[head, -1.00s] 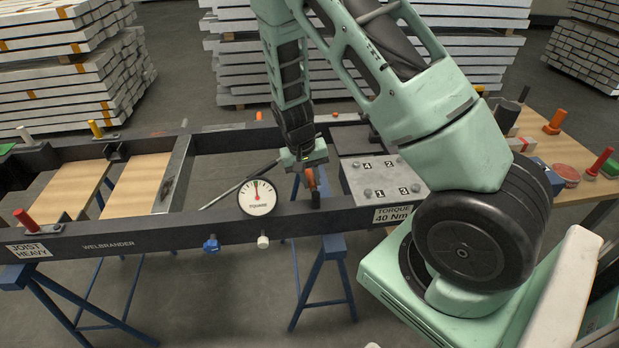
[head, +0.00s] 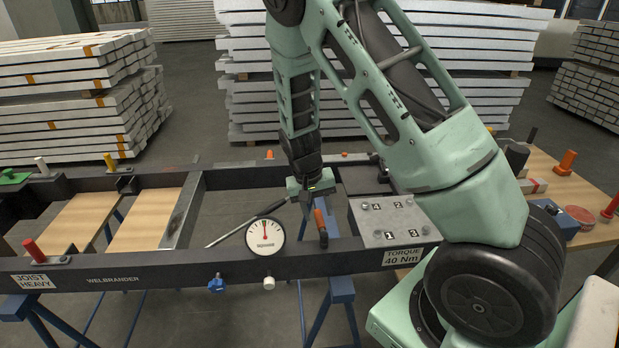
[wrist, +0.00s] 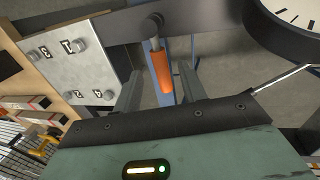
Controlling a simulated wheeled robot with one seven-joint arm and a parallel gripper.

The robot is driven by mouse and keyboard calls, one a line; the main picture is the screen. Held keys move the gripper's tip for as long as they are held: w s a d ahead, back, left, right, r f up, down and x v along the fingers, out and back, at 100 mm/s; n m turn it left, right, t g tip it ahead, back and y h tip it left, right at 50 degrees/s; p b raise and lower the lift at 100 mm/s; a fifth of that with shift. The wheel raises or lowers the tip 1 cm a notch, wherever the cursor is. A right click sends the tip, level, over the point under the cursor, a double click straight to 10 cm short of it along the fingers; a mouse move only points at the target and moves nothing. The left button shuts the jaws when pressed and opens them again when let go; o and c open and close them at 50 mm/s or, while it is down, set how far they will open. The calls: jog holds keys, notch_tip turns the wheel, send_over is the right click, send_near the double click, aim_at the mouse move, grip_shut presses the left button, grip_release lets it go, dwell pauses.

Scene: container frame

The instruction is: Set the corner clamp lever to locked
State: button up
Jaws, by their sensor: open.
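An orange-handled lever (head: 319,222) stands at the inner side of the front rail, between the round gauge and the bolt plate. In the wrist view its orange grip (wrist: 161,73) points toward my gripper from a dark pivot on the rail. My gripper (head: 312,197) is open, just behind and above the lever. In the wrist view its two fingers (wrist: 159,88) lie on either side of the grip in the picture; I cannot tell how deep the grip sits between them. No finger visibly touches it. No label names this lever as the corner clamp.
A dark frame (head: 140,272) rests on blue trestles. The gauge (head: 265,237) is left of the lever, with a grey rod (head: 245,222) behind it. The bolt plate (head: 392,222) is right. A red lever (head: 34,250) and a yellow lever (head: 110,162) stand farther left.

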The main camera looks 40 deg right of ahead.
notch_tip(320, 180, up, 14)
jog(key=w+a, duration=0.1)
jog(key=a, duration=0.1)
jog(key=shift+w+a, duration=0.15)
jog(key=shift+w, duration=0.1)
jog(key=shift+f, duration=0.1)
jog(key=s+a+r+n+y, duration=0.1)
jog(key=s+a+n, duration=0.25)
jog(key=a, duration=0.55)
jog(key=s+a+r+n+y, duration=0.1)
jog(key=s+a+n, duration=0.2)
jog(key=s+a, duration=0.35)
jog(key=s+a+r+n+t, duration=0.1)
jog(key=s+a+n, duration=0.6)
jog(key=s+a, duration=0.3)
jog(key=s, duration=0.4)
jog(key=shift+s+a+r+n, duration=0.15)
jog(key=shift+a+r+n, duration=0.1)
jog(key=shift+a+n, duration=0.1)
